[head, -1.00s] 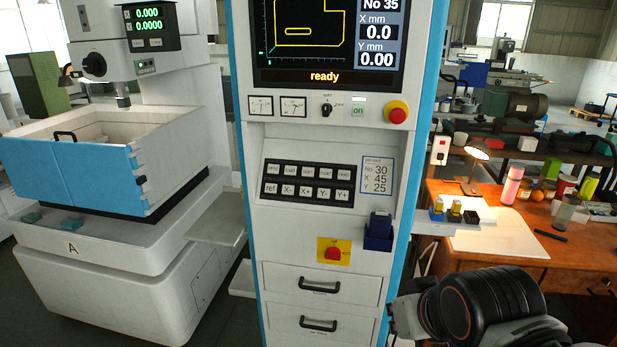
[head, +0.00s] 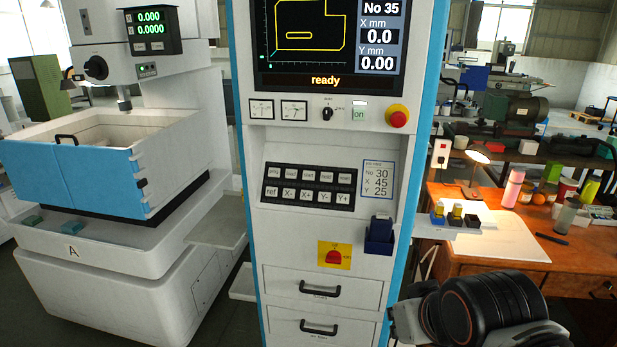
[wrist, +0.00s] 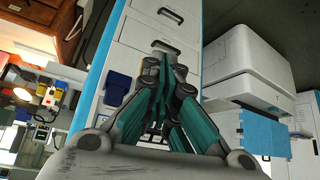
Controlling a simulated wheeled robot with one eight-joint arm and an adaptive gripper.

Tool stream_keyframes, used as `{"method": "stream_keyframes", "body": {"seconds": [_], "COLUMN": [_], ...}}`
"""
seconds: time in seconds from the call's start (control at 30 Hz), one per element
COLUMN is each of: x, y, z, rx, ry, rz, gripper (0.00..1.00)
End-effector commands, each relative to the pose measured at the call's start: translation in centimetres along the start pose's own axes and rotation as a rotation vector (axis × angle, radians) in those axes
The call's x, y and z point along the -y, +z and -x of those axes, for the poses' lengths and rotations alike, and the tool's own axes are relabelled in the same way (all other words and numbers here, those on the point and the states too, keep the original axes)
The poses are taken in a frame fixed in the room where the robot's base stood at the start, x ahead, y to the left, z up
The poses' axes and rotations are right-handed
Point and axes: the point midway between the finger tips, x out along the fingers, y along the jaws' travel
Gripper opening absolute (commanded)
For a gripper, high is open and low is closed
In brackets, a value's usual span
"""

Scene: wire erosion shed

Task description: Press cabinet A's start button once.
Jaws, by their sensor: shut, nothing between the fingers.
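Cabinet A's control cabinet (head: 330,225) is a tall white and blue unit beside the machine marked A (head: 72,252). Its black keypad (head: 308,187) has two rows of pale keys on the recessed panel. The middle top-row key (head: 325,177) may be the start key, but its label is too small to read surely. The screen (head: 325,40) shows "ready". My gripper (wrist: 163,68) is shut and empty in the wrist view, in front of the cabinet's drawers.
A red emergency button (head: 398,117) and a red switch on yellow (head: 334,256) are on the cabinet. A blue holder (head: 380,238) sticks out from its front right. Drawer handles (head: 320,290) protrude below. A wooden desk (head: 490,265) with a lamp stands at right.

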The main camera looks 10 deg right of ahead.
Motion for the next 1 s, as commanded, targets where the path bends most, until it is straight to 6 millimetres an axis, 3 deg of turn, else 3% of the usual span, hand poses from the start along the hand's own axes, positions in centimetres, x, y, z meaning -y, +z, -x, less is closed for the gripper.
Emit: {"method": "stream_keyframes", "body": {"seconds": [0.77, 0.87, 1.0], "x": [0.0, 0.3, 1.2], "y": [-0.1, -0.8, -3.7], "z": [0.0, -0.1, -0.5], "rx": [-0.001, -0.014, -0.065], "ry": [-0.001, -0.009, -0.040], "rz": [0.000, 0.002, 0.007], "gripper": [0.00, 0.00, 0.00]}}
